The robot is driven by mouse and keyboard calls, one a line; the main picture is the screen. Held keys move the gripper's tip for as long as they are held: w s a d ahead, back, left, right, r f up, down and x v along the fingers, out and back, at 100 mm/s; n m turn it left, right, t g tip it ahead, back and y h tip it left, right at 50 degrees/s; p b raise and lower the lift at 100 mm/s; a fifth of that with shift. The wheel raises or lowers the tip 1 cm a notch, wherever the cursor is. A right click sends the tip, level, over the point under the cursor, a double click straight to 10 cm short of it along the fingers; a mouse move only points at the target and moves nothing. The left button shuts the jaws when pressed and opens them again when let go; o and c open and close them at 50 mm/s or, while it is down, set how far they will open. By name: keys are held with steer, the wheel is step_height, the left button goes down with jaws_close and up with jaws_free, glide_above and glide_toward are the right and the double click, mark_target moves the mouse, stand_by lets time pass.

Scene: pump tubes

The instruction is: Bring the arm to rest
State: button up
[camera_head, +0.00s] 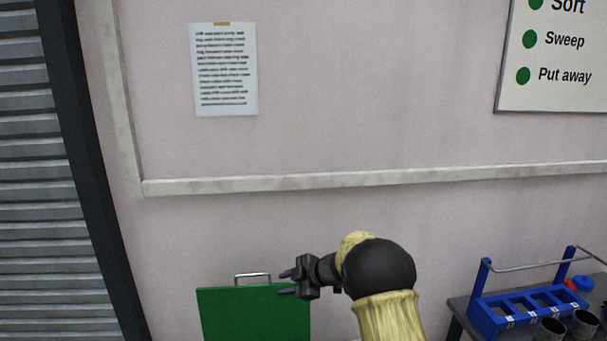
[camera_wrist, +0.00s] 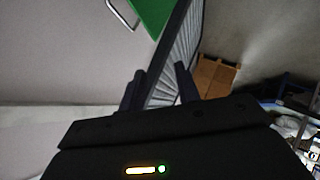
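My gripper (camera_head: 287,283) is at the lower middle of the head view, at the end of my bent arm. Its two fingers point left and stand apart with nothing between them. It appears in front of the top right part of a green panel with a metal handle (camera_head: 253,276). In the wrist view my gripper (camera_wrist: 160,88) also shows two dark fingers apart, with no object held.
A blue rack (camera_head: 520,308) with numbered slots stands on a dark table (camera_head: 462,316) at the lower right. Dark cylinders (camera_head: 551,329) are in front of it. A grey shutter (camera_head: 35,180) is at the left. Cardboard boxes (camera_wrist: 214,76) show in the wrist view.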

steer(key=s+d+r+m+t+h, duration=0.2)
steer(key=s+d+r+m+h, duration=0.15)
steer(key=d+m, duration=0.3)
steer(key=s+d+r+m+t+h, duration=0.35)
steer(key=d+m, duration=0.25)
steer(key=d, duration=0.2)
steer(key=s+d+f+m+g+h, duration=0.1)
steer(key=s+f+m+g, duration=0.1)
steer(key=s, duration=0.7)
steer(key=s+d+f+m+g+h, duration=0.1)
steer(key=s+d+f+m+g, duration=0.1)
steer(key=s, duration=0.7)
steer(key=s+d+f+m+g, duration=0.2)
steer(key=s+m+g, duration=0.2)
steer(key=s, duration=0.5)
steer(key=shift+s+d+h, duration=0.2)
steer(key=shift+s+h, duration=0.15)
steer(key=shift+h, duration=0.05)
